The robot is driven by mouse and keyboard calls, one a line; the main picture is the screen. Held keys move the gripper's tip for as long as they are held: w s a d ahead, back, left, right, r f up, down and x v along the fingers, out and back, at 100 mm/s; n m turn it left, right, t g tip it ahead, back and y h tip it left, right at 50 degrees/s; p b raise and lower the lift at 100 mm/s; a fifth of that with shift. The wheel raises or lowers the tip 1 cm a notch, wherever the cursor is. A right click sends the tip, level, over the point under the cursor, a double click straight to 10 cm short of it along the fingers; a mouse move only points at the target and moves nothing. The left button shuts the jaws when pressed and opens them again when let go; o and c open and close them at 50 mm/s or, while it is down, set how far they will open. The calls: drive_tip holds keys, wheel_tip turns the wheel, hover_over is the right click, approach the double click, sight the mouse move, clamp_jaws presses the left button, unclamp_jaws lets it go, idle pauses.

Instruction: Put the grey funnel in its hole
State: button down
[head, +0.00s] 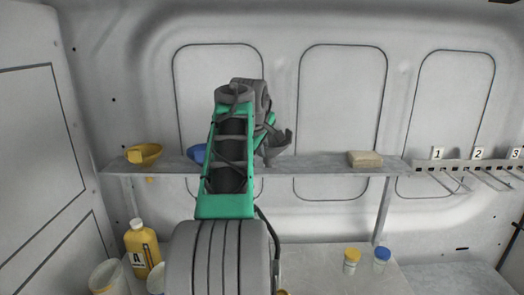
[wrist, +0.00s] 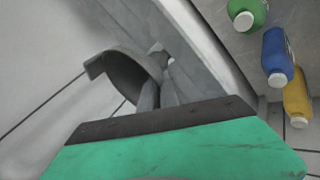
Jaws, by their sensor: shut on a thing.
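The grey funnel (head: 282,142) is in my gripper, just above the shelf line and right of my green arm in the head view. In the wrist view the funnel (wrist: 125,72) shows as a tilted grey cone, its wide rim to the left. My gripper (wrist: 160,65) is shut on it. The long shelf (head: 320,170) runs behind; in the wrist view the shelf (wrist: 195,40) is a diagonal grey band beyond the fingers. I cannot make out an empty funnel hole, nor whether the funnel touches the shelf.
A yellow funnel (head: 143,154) and a partly hidden blue funnel (head: 197,153) sit on the shelf's left part. Numbered hooks (head: 470,167) are farther right. Bottles (wrist: 277,55) stand below.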

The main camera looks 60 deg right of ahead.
drive_tip(key=shift+f, duration=0.35)
drive_tip(key=c, duration=1.6)
unclamp_jaws()
drive_tip(key=shift+d, duration=0.1)
